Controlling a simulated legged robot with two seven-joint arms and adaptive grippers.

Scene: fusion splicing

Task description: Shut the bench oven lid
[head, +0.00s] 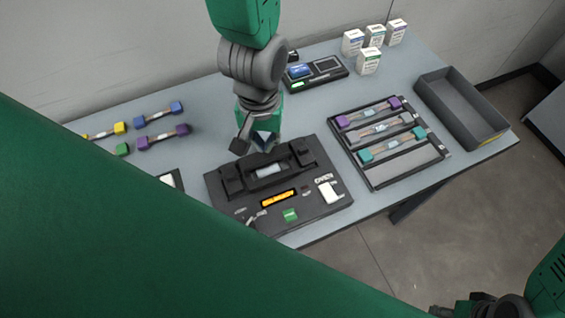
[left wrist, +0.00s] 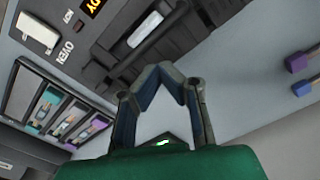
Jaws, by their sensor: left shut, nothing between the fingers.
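The black bench unit (head: 235,207) stands at the middle of the table, with an amber display, a green button and an OVEN label beside a white part (head: 328,192). That white part also shows in the left wrist view (left wrist: 38,34). A dark recess with a pale strip (head: 269,170) lies between raised blocks; I cannot tell whether a lid there is open. My left gripper (head: 262,146) is shut and empty, over the unit's back edge; its fingertips meet in the left wrist view (left wrist: 160,68). My right gripper (head: 462,307) is partly in view at bottom right.
A rack (head: 410,177) with several coloured-end holders stands right of the unit. An open grey tray (head: 462,108) lies farther right. Small boxes (head: 368,62) and a dark device (head: 316,76) stand behind. Several dumbbell-shaped pieces (head: 163,137) lie at left. My green body hides the lower left.

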